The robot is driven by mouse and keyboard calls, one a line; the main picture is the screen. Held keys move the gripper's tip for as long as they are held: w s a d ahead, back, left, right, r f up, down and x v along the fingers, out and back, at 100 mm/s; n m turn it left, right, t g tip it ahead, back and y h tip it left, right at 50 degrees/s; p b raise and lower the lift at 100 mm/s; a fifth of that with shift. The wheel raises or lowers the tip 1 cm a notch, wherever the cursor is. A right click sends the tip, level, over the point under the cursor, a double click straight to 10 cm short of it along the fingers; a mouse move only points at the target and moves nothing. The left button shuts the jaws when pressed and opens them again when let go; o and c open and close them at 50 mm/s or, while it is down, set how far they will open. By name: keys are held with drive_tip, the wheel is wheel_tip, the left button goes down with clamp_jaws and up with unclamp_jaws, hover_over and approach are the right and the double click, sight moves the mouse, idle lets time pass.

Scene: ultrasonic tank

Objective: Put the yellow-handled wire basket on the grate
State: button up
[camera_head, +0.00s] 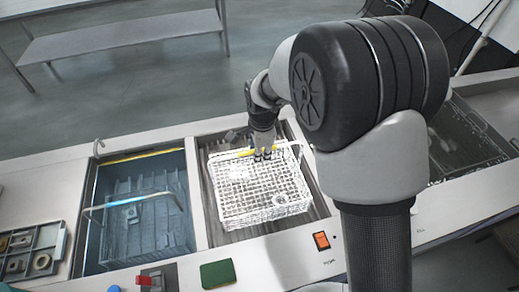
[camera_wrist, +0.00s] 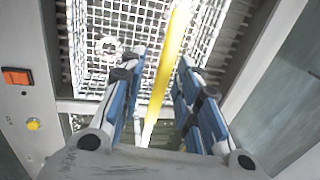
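The white wire basket (camera_head: 262,193) with the yellow handle is in the middle bay, over the dark slatted grate (camera_head: 218,226). It looks level, though its underside is hidden. The yellow handle (camera_head: 240,154) is at the basket's far side. My gripper (camera_head: 263,153) points down at this handle. In the wrist view, the yellow handle (camera_wrist: 168,60) runs between the two blue-padded fingers of my gripper (camera_wrist: 160,72). The fingers are apart, with gaps beside the handle, so my gripper looks open around it. The basket mesh (camera_wrist: 120,30) shows beyond the fingertips.
Left of the grate is a tank of bluish liquid (camera_head: 100,205) with a basket and a pale handle (camera_head: 135,200). A parts tray (camera_head: 30,255) is at far left. A green pad (camera_head: 217,274) and an orange switch (camera_head: 321,240) are at the front. Another basin (camera_head: 462,140) is at right.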

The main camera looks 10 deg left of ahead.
wheel_tip(320, 180, up, 12)
drive_tip(key=s+p, duration=0.2)
drive_tip(key=s+d+r+n, duration=0.3)
drive_tip(key=s+d+r, duration=0.1)
drive_tip(key=d+r, duration=0.4)
drive_tip(key=s+d+r+n+t, duration=0.2)
drive_tip(key=s+d+n, duration=0.7)
drive_tip(key=s+d, duration=0.7)
drive_tip(key=s, duration=0.3)
drive_tip(key=shift+s+r+n+t+h, duration=0.3)
drive_tip(key=shift+n+t+h, duration=0.1)
wheel_tip(320, 180, down, 5)
drive_tip(key=b, duration=0.4)
drive_tip(key=shift+b, duration=0.3)
